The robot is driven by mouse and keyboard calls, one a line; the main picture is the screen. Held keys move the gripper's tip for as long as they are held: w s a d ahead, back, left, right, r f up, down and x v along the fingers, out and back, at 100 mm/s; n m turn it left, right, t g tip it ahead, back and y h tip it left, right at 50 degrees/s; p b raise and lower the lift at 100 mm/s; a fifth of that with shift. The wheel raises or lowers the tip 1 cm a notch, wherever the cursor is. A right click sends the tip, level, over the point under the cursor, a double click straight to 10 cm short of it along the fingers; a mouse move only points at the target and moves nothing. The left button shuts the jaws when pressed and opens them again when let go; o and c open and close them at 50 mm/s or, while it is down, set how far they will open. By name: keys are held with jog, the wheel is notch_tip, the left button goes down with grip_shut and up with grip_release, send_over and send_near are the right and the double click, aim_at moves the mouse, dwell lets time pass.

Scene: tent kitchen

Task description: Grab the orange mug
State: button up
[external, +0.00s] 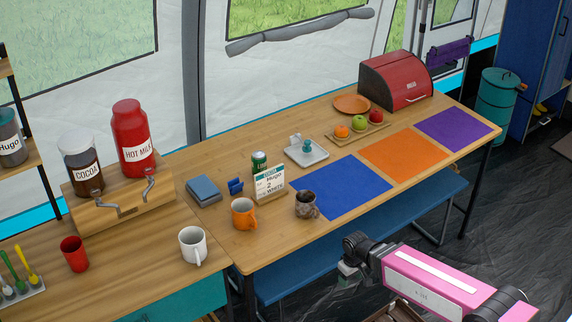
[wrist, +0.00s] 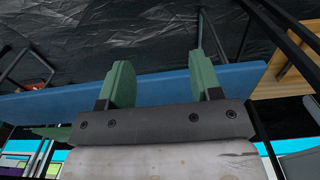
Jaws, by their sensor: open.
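The orange mug (external: 243,214) stands upright near the front left end of the long wooden table. Its handle shows at its lower front. My gripper (external: 349,270) is in front of the table, to the right of the mug and apart from it. In the wrist view my gripper (wrist: 160,80) has its two green fingers spread, with nothing between them. The wrist view shows the blue bench and dark floor; the mug is not in it.
A dark patterned mug (external: 307,204) and a card stand (external: 269,184) are close right of the orange mug. A white mug (external: 193,245) is at its left. A blue bench (external: 330,255) runs along the table front. Blue folded cloths (external: 203,190) lie behind.

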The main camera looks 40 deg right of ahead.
jog(key=o, duration=0.7)
jog(key=shift+c, duration=0.2)
jog(key=w+a+r+m+t+y, duration=0.1)
jog(key=w+a+r+m+y, duration=0.1)
jog(key=a+r+m, duration=0.45)
jog(key=w+a+r+m+t+y, duration=0.1)
jog(key=w+a+r+m+y, duration=0.2)
jog(key=a+r, duration=0.7)
jog(key=w+a+r+m+t, duration=0.1)
jog(key=w+m, duration=0.1)
jog(key=m, duration=0.1)
jog(key=w+a+r+m+t+y, duration=0.1)
jog(key=w+m+t, duration=0.1)
jog(key=w+m, duration=0.1)
jog(key=w+a+r+m+t, duration=0.1)
jog(key=w+m, duration=0.2)
jog(key=m, duration=0.1)
jog(key=shift+w+a+r+t+y, duration=0.1)
jog(key=shift+a+r+t+y, duration=0.05)
jog(key=shift+r+t+y, duration=0.2)
jog(key=w+d+r+m+t, duration=0.3)
jog(key=w+r+m+t, duration=0.2)
jog(key=w+r+m, duration=0.4)
jog(key=m, duration=0.1)
send_near(232, 207)
jog(key=shift+d+x, duration=0.2)
jog(key=shift+x, duration=2.1)
